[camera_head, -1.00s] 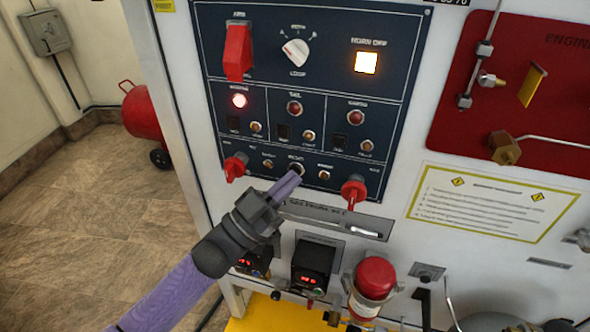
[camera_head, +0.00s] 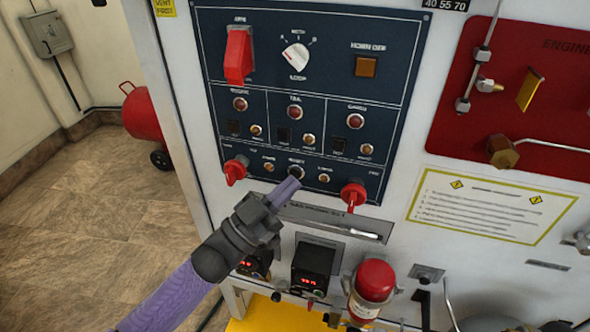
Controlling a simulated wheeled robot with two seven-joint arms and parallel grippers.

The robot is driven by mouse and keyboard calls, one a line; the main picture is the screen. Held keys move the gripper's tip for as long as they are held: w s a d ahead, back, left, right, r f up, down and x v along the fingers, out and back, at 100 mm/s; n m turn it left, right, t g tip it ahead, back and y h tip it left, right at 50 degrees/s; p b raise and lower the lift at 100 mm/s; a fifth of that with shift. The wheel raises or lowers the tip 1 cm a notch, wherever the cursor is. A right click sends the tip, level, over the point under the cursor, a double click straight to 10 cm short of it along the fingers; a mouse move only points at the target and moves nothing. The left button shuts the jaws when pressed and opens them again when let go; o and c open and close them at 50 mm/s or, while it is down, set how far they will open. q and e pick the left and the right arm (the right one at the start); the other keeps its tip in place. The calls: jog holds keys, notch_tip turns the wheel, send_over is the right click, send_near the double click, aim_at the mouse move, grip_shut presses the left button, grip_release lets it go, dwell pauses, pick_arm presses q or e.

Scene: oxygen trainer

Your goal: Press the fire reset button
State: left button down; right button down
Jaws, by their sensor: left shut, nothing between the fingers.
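A dark blue control panel (camera_head: 320,60) is upright on a white cabinet. Its bottom row has a small round dark button (camera_head: 295,172) in the middle, under a label that looks like "RESET". My left gripper (camera_head: 292,185) comes in from the lower left. Its purple fingers are shut and empty, with the tips just below this button. The button shows clear of the fingertips. The left warning lamp (camera_head: 240,104) is dark red and unlit, and the square horn-off light (camera_head: 366,66) is dull orange. My right gripper is not in view.
Red knobs (camera_head: 353,195) and (camera_head: 235,170) flank the bottom row of the panel. A red guarded switch (camera_head: 237,55) and a white rotary knob (camera_head: 296,56) are above. Below are a slot with a silver tool, small digital displays and a red-capped bottle (camera_head: 374,280).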

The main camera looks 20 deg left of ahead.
pick_arm(q)
jog(key=s+p, duration=0.3)
jog(key=s, duration=0.2)
jog(key=shift+s+a, duration=0.1)
jog(key=shift+s, duration=0.2)
dwell(0.4)
